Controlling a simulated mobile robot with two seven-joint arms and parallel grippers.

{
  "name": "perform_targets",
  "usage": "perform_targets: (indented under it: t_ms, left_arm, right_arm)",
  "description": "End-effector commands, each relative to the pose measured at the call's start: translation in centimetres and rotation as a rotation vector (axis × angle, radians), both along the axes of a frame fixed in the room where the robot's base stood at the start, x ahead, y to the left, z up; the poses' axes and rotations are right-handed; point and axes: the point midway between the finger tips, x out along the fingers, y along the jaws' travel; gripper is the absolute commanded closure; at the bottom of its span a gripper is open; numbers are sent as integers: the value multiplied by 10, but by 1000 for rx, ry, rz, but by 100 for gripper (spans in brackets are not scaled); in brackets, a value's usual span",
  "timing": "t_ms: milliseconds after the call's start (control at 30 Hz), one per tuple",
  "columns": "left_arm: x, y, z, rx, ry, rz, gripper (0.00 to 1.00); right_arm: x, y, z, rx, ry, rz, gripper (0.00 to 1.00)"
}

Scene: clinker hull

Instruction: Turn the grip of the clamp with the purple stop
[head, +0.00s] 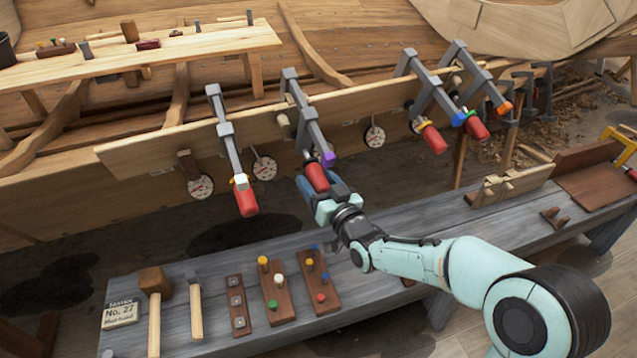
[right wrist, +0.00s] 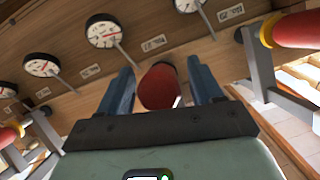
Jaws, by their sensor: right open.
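The clamp with the purple stop (head: 328,160) hangs on the plank edge in the middle of the head view. Its red grip (head: 316,178) points down toward me. My right gripper (head: 314,190) is at the grip, fingers pointing up at it. In the right wrist view the red grip (right wrist: 158,88) sits between the two blue fingers, with gaps visible beside it; the gripper is open. I cannot tell whether either finger touches it. The purple stop does not show in the right wrist view. My left gripper is not in view.
A clamp with a red grip (head: 246,202) is to the left; more clamps (head: 433,138) are to the right. Dials (head: 264,168) line the plank.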

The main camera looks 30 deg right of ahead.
Motion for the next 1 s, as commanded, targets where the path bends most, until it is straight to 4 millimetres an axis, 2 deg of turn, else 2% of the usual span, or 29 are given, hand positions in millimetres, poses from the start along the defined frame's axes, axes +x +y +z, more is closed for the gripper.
perform_targets:
  t_ms: [67,100,233,267,633,1000]
  left_arm:
    - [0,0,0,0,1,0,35]
    - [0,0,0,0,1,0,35]
    - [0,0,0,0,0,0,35]
    - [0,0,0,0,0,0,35]
    - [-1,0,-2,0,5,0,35]
    - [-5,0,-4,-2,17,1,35]
  right_arm:
    - [0,0,0,0,0,0,35]
    - [0,0,0,0,0,0,38]
    - [0,0,0,0,0,0,80]
    - [0,0,0,0,0,0,86]
    - [0,0,0,42,-6,18,87]
    - [0,0,0,281,-37,114,87]
